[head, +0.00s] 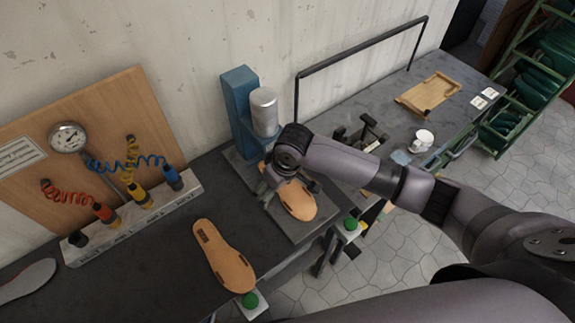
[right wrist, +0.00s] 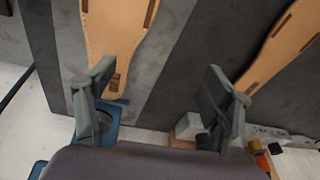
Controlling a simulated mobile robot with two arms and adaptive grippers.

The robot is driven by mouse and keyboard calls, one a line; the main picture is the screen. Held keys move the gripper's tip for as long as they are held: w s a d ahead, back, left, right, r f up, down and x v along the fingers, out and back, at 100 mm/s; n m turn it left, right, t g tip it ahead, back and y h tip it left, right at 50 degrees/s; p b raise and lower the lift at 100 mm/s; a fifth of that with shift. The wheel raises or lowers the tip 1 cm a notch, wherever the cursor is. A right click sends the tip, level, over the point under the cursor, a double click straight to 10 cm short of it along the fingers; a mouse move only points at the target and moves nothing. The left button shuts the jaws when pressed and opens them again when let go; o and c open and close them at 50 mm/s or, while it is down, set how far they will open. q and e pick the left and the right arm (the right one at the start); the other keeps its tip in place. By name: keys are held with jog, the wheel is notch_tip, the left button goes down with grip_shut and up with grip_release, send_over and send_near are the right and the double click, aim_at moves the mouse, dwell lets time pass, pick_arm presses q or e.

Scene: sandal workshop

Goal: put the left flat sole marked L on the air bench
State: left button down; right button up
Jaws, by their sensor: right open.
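One tan sole (head: 298,200) with dark slots lies on the grey plate of the blue press. A second tan sole (head: 222,258) lies on the dark bench top (head: 150,275) in front of the air hoses. I cannot read an L on either. My right gripper (head: 280,192) is open over the narrower end of the sole on the plate and hides part of it. In the right wrist view my open fingers (right wrist: 160,105) are spread, the left one beside that sole (right wrist: 118,35); contact cannot be told. The other sole (right wrist: 285,40) is at upper right. My left gripper is not in view.
The blue press (head: 238,105) with a silver cylinder stands behind the plate. A hose rack (head: 135,220) and gauge (head: 68,138) are at left. A grey sole (head: 28,281) lies far left. A wooden tray (head: 428,94) and a white cup (head: 424,137) are on the right bench.

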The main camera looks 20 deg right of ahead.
jog(key=h, duration=0.1)
send_near(285, 187)
jog(key=shift+w+f+m+b, duration=0.2)
jog(key=shift+w+m+b, duration=0.15)
jog(key=shift+b, duration=0.25)
jog(key=f+b, duration=0.5)
jog(key=shift+w+a+b, duration=0.15)
jog(key=shift+w+b, duration=0.1)
jog(key=shift+b, duration=0.1)
jog(key=shift+w+a+f, duration=0.1)
jog(key=shift+f, duration=0.55)
jog(key=shift+w+f, duration=0.15)
jog(key=shift+f, duration=0.5)
jog(key=shift+c, duration=0.5)
